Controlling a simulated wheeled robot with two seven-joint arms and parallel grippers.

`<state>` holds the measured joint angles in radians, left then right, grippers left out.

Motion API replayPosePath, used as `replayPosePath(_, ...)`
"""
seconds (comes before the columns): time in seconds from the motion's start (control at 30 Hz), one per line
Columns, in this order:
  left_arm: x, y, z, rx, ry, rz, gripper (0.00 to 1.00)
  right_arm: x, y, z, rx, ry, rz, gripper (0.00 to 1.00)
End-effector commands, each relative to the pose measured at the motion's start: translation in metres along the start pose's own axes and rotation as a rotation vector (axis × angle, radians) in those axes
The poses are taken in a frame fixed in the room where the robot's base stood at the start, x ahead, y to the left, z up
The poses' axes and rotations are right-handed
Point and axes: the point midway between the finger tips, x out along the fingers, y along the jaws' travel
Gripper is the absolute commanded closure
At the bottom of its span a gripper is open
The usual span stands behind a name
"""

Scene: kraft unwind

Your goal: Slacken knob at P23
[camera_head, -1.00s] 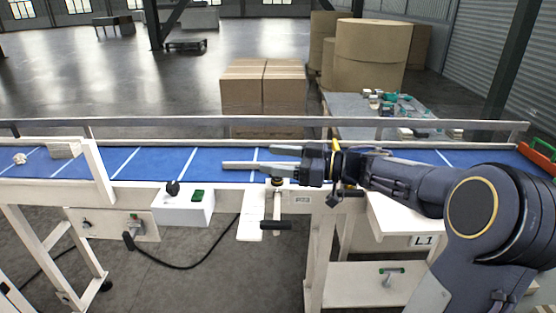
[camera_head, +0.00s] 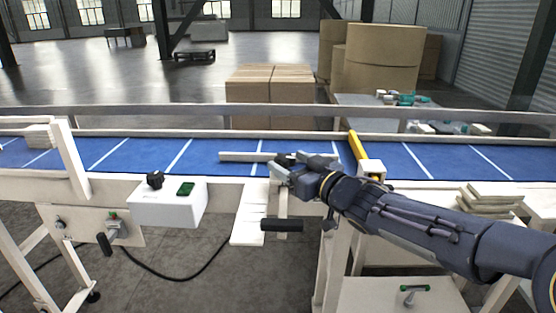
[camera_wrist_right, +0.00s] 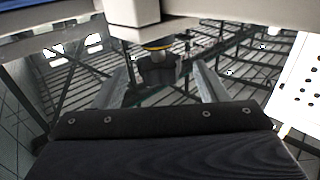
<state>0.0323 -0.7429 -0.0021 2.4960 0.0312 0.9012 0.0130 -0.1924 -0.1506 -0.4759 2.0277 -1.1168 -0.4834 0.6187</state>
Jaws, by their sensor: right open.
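A dark knob with a yellow ring (camera_wrist_right: 158,62) hangs below a pale block in the right wrist view. In the head view my right gripper and arm hide it, and no P23 label is readable. My right gripper (camera_head: 284,172) is at the conveyor's near edge, beside the pale bar (camera_head: 240,157) over the blue belt. In the right wrist view the fingers of my right gripper (camera_wrist_right: 163,84) are apart, one on each side of the knob. I cannot tell whether they touch it. My left gripper is not in view.
A black handle (camera_head: 282,225) sticks out just below the gripper. A white box (camera_head: 168,206) with a black knob and green button stands to the left. A yellow bar (camera_head: 357,147) crosses the belt right of the gripper. Pale slats (camera_head: 488,199) lie at right.

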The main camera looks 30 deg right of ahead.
Motion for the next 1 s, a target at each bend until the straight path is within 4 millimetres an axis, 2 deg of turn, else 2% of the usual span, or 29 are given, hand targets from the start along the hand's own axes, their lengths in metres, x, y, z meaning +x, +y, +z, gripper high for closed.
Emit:
replayPosePath(0.1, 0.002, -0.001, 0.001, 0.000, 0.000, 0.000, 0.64, 0.022, -0.001, 0.001, -0.001, -0.002, -0.003, 0.34)
replayPosePath(0.3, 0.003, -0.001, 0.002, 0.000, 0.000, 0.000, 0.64, 0.045, 0.000, 0.000, -0.001, 0.000, -0.001, 0.34)
replayPosePath(0.67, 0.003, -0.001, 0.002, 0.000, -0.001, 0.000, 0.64, 0.051, 0.000, -0.001, 0.000, 0.001, -0.001, 0.34)
replayPosePath(1.0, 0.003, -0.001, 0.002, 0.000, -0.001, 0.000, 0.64, 0.050, 0.000, 0.000, 0.000, 0.001, -0.002, 0.78)
